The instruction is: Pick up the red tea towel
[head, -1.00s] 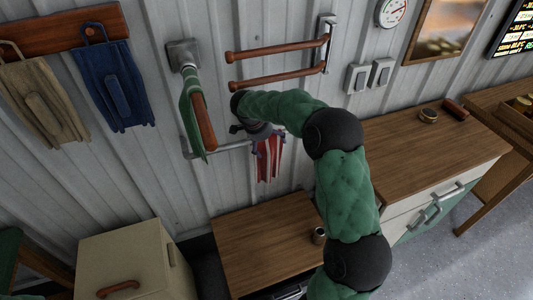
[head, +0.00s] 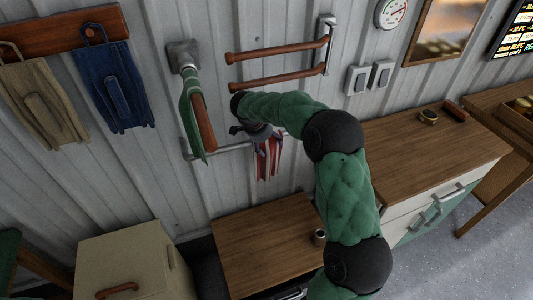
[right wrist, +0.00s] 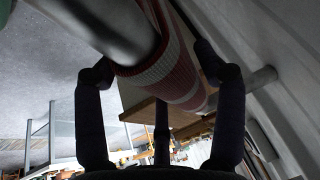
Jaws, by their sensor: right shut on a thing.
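The red tea towel (head: 267,160), with pale stripes, hangs over a metal wall rail (head: 232,147) in the head view. My right gripper (head: 262,134) is at the towel's upper part, by the rail, and is partly hidden by my own wrist. The right gripper is shut on the towel. The towel still lies along the bar. My left gripper is not in view.
A green towel (head: 190,110) hangs on a wooden bar just left of my right gripper. Two wooden bars (head: 280,50) stick out above. A low wooden cabinet (head: 262,240) stands below, and a longer counter (head: 425,150) is at the right.

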